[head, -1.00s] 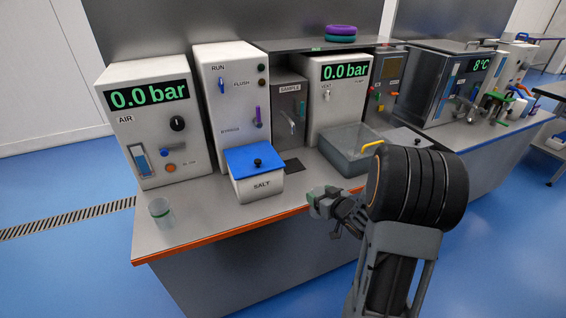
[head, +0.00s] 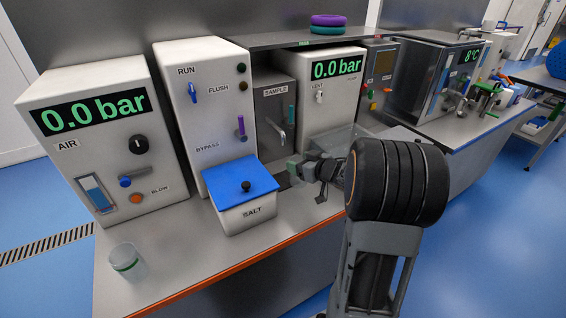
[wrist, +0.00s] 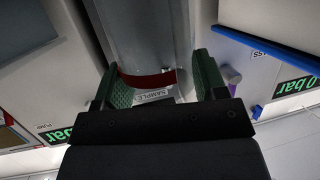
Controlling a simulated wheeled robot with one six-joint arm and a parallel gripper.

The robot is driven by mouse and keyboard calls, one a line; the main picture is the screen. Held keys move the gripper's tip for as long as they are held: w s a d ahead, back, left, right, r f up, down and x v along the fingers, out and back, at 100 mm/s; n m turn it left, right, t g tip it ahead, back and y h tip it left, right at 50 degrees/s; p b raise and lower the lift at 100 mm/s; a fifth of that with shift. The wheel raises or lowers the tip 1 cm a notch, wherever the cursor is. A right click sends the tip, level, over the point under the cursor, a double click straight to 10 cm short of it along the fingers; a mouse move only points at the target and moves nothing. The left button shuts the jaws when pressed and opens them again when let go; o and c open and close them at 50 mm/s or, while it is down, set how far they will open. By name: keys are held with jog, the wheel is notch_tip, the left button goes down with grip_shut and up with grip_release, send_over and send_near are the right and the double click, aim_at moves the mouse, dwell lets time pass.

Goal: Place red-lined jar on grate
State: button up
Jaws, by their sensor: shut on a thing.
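A clear jar with a red band (wrist: 147,80) is between the green-padded fingers of my gripper (wrist: 158,72) in the wrist view. The gripper is shut on it. In the head view my gripper (head: 297,171) is in front of the SAMPLE panel (head: 274,108), below and right of its tap (head: 283,136). The jar is hard to make out there. A dark patch, apparently the grate (head: 283,181), shows on the counter below the tap, partly hidden by the gripper. I cannot tell whether the jar touches it.
A white SALT box with a blue lid (head: 240,185) stands just left of my gripper. A clear jar with a green line (head: 126,262) stands at the counter's left front. A transparent basin (head: 338,140) is behind the gripper.

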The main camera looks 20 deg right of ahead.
jog(key=shift+f+b+x, duration=0.2)
jog(key=shift+b+x, duration=0.15)
jog(key=shift+x, duration=1.85)
jog(key=shift+f+b+x, duration=0.25)
jog(key=shift+b+x, duration=0.05)
jog(key=shift+x, duration=1.9)
jog(key=shift+s+d+f, duration=0.1)
jog(key=shift+s+f, duration=0.05)
jog(key=o, duration=1.2)
